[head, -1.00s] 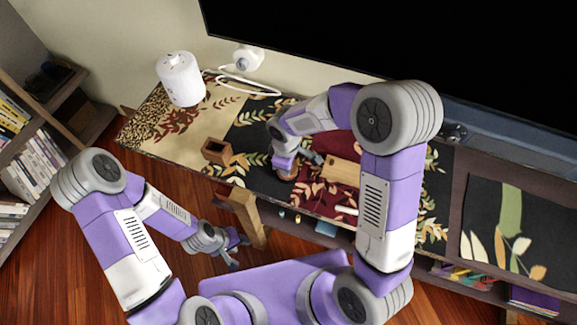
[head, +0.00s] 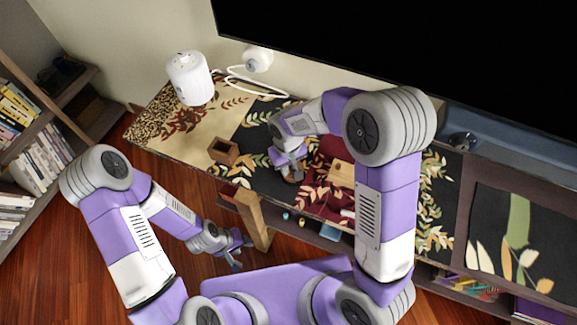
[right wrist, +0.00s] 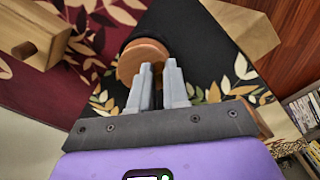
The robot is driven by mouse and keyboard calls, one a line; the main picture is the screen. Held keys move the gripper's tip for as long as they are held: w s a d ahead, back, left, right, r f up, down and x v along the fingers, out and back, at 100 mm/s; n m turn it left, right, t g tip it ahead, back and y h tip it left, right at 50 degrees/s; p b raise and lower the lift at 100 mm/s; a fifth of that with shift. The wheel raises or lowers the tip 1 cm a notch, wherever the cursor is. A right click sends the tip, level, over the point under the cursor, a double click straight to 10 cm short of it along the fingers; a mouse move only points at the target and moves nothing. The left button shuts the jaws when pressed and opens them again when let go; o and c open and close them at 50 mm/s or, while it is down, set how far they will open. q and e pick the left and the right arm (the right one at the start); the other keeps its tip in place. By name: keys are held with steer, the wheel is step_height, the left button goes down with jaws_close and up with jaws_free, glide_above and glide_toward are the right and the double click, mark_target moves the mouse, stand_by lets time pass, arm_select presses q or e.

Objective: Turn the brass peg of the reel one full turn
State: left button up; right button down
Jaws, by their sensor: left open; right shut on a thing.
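The reel (head: 292,176) is a small round wooden piece on the patterned cabinet top in the head view. In the right wrist view the reel (right wrist: 143,58) shows as an orange-brown disc with a dark part behind it. My right gripper (right wrist: 158,72) has its fingertips close together over the reel's edge. The brass peg itself is hidden by the fingers, which are shut on it. In the head view my right gripper (head: 290,160) comes down from above. My left gripper (head: 236,255) is open and empty, low in front of the cabinet.
An open wooden box (head: 223,151) stands left of the reel. A wooden block (head: 341,174) lies to its right, on red cloth, and shows a hole in the right wrist view (right wrist: 28,40). A white canister (head: 190,80) stands behind left. A wooden beam (head: 254,215) juts out in front.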

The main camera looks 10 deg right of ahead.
stand_by(0.3)
steer(key=c, duration=1.1)
jaws_free()
steer(key=shift+r+p, duration=1.3)
steer(key=shift+r, duration=2.5)
